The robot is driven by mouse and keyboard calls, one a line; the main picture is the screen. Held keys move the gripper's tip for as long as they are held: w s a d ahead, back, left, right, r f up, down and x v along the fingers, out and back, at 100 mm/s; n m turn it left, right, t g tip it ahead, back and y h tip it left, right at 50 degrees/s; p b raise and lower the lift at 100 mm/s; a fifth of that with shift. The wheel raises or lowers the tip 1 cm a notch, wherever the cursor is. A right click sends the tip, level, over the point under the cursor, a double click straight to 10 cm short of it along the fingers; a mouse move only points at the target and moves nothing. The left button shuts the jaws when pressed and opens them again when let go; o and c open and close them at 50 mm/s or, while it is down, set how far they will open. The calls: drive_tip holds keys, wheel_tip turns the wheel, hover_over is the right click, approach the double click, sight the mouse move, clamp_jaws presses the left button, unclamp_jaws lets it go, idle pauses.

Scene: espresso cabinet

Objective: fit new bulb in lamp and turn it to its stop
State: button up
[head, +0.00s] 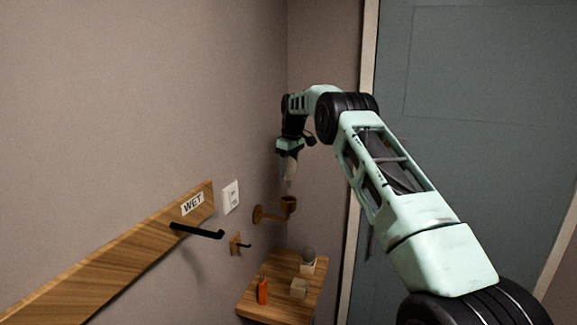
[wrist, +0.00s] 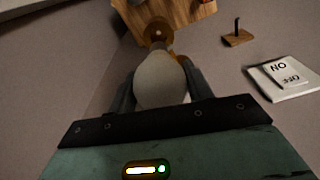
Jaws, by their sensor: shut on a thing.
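The lamp (head: 288,203) is a brown cup-like holder on a short wall arm, its opening facing up. My gripper (head: 290,158) is above it, pointing down, shut on the pale bulb (head: 291,172). The bulb hangs roughly upright, its narrow end down, with a small gap above the holder. In the wrist view the bulb (wrist: 160,82) sits between the two dark fingers and its narrow end points at the lamp (wrist: 157,32). The bulb partly covers the holder there, so exact alignment is hard to tell.
A wooden shelf (head: 274,309) below bears an orange item (head: 262,291), a dark round thing (head: 308,254) in a pale holder, and a small pale block (head: 299,288). A black peg (head: 197,231), a small hook (head: 240,244) and a switch plate (head: 231,197) are on the left wall.

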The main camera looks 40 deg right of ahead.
sight(288, 185)
drive_tip(key=shift+f+b, duration=1.35)
drive_tip(key=shift+f, duration=2.1)
drive_tip(key=shift+f, duration=0.2)
drive_tip(key=shift+m, duration=1.2)
drive_tip(key=shift+m+h+p, duration=0.3)
drive_tip(key=shift+m+p, duration=0.2)
drive_tip(key=shift+m, duration=0.7)
drive_tip(key=shift+r+m+p, duration=0.1)
drive_tip(key=shift+m+p, duration=0.2)
drive_tip(key=shift+m, duration=0.9)
